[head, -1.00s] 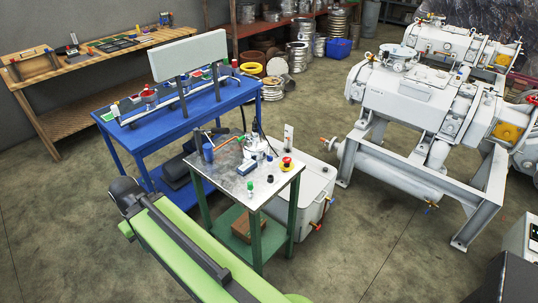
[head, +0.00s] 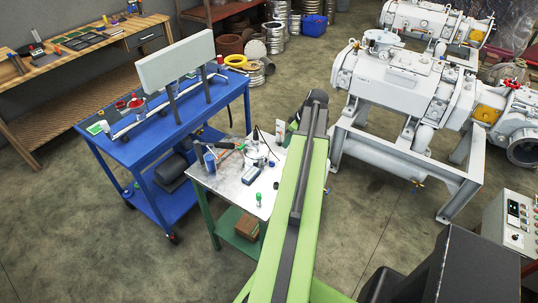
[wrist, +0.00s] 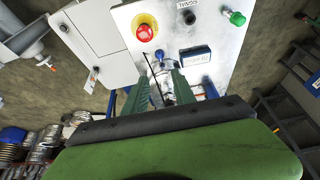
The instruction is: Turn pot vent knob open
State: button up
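A small metal pot (head: 255,152) stands on the metal-topped table (head: 232,187), left of my green arm in the head view. In the wrist view part of the pot (wrist: 163,76) shows between my gripper's fingers, with a small blue knob (wrist: 159,55) near it. I cannot tell for sure which part is the vent knob. My gripper (wrist: 158,84) has its two green fingers spread apart and nothing is clearly held between them. In the head view my arm hides most of the gripper and the table's right part.
A red emergency button (wrist: 147,28), a green knob (wrist: 237,18) and a blue box (wrist: 195,57) sit on the tabletop. A blue workbench (head: 150,142) stands to the left. Large grey vacuum pumps (head: 390,85) stand to the right. Open floor lies between.

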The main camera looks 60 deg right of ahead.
aim_at(275, 167)
jog(key=b+x, duration=1.6)
jog(key=x, duration=0.1)
jog(key=shift+d+f, duration=0.1)
jog(key=shift+f, duration=0.15)
jog(key=shift+w+r, duration=0.1)
jog(key=shift+w, duration=0.05)
jog(key=shift+r, duration=0.1)
grip_shut()
